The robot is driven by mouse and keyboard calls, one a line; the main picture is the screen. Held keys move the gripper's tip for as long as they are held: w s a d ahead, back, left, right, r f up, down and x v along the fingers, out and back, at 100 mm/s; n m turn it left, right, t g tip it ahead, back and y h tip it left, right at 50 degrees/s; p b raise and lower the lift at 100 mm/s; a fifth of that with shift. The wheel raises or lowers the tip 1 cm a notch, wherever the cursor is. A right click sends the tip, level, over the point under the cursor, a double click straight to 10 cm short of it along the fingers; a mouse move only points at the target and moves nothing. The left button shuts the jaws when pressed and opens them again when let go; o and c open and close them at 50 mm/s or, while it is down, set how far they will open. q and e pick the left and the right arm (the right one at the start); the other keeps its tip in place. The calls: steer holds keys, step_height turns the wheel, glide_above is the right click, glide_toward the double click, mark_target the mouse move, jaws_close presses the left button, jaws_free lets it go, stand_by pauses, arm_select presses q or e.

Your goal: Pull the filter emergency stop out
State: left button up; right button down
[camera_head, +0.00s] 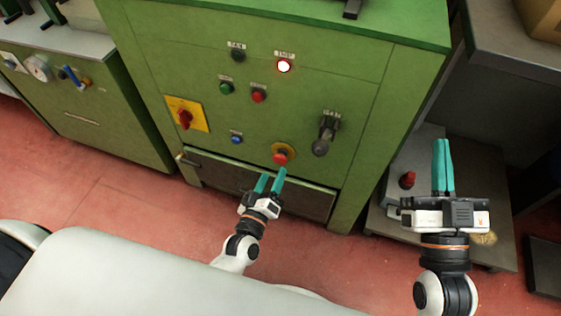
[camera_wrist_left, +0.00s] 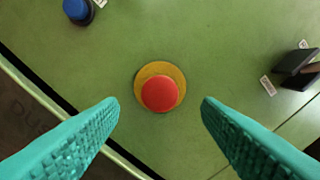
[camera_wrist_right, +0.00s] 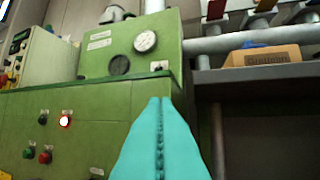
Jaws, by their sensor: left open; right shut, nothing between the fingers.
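The emergency stop is a red mushroom button (camera_head: 280,157) on a yellow round plate, low on the green cabinet's front. In the left wrist view the red button (camera_wrist_left: 160,93) sits near the middle, between and beyond the fingertips. My left gripper (camera_head: 270,180) is open, with teal fingers pointing at the cabinet just below and in front of the button, apart from it. It also shows in the left wrist view (camera_wrist_left: 160,108). My right gripper (camera_head: 442,142) is shut and empty, off to the right of the cabinet; its closed fingers show in the right wrist view (camera_wrist_right: 158,105).
The green cabinet (camera_head: 300,105) also carries a lit lamp (camera_head: 284,66), a red rotary switch on a yellow plate (camera_head: 186,118), a blue button (camera_head: 236,139) and a dark selector (camera_head: 325,135). A grey bench (camera_head: 510,75) stands at the right.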

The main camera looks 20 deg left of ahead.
mark_target(279, 162)
arm_select(q)
steer(key=w+b, duration=0.1)
steer(key=w, duration=0.4)
steer(key=shift+w+d+f, duration=0.1)
steer(key=shift+w, duration=0.85)
arm_select(e)
steer(key=shift+s+d+r+t+y, duration=0.1)
steer(key=shift+s+r+t+y, duration=0.3)
steer(key=shift+s+r+t, duration=0.65)
steer(key=shift+s+d+r+t+y, duration=0.1)
steer(key=shift+s+r+t+y, duration=0.3)
steer(key=shift+s+r+t, duration=0.6)
arm_select(q)
steer(key=shift+c, duration=0.2)
arm_select(e)
steer(key=shift+w+r, duration=0.2)
steer(key=shift+r, duration=0.05)
